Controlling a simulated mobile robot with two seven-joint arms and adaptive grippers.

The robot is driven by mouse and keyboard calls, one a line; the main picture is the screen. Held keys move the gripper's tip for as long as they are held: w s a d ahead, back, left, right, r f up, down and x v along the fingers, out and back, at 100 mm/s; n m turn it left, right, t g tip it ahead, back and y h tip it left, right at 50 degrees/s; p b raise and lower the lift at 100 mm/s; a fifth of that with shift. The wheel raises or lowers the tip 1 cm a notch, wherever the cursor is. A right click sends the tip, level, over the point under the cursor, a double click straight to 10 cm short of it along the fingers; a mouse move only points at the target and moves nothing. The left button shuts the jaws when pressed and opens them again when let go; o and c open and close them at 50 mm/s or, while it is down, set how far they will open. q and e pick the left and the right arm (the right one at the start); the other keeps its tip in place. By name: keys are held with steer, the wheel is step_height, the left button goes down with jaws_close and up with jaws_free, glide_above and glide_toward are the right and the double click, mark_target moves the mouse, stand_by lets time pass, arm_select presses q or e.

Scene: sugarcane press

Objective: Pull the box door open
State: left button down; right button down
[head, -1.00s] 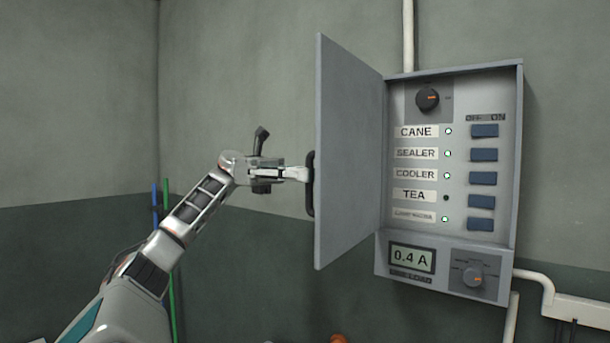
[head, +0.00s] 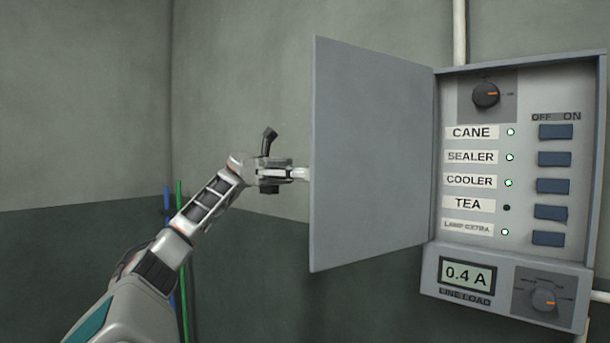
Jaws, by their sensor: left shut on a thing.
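The box door (head: 370,150) is a flat grey panel hinged at the left side of the grey control box (head: 530,78). It stands swung wide open to the left, with its inner face toward me. My left gripper (head: 306,174) comes in from the left at the door's free edge. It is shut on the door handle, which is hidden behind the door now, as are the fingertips. My right gripper is not in view.
The open box shows a black knob (head: 486,95), several blue switches (head: 553,159) with labels and lamps, and a display (head: 467,277) reading 0.4 A. A pipe (head: 459,30) runs up the wall. Green (head: 181,260) and blue poles stand at the left.

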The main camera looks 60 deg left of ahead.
arm_select(q)
steer(key=shift+w+a+f+t, duration=0.15)
steer(key=shift+w+a+t, duration=0.2)
steer(key=shift+a, duration=0.2)
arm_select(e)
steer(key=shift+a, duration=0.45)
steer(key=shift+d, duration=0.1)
arm_select(q)
steer(key=c, duration=2.2)
jaws_free()
steer(key=shift+w+d+f, duration=0.1)
steer(key=shift+w, duration=0.15)
steer(key=shift+o, duration=0.5)
steer(key=shift+w+d, duration=0.3)
steer(key=shift+w, duration=0.15)
steer(key=shift+s+a+f, duration=0.1)
steer(key=shift+s+a, duration=0.05)
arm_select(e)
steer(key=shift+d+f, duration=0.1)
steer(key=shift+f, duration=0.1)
arm_select(q)
steer(key=shift+s, duration=0.1)
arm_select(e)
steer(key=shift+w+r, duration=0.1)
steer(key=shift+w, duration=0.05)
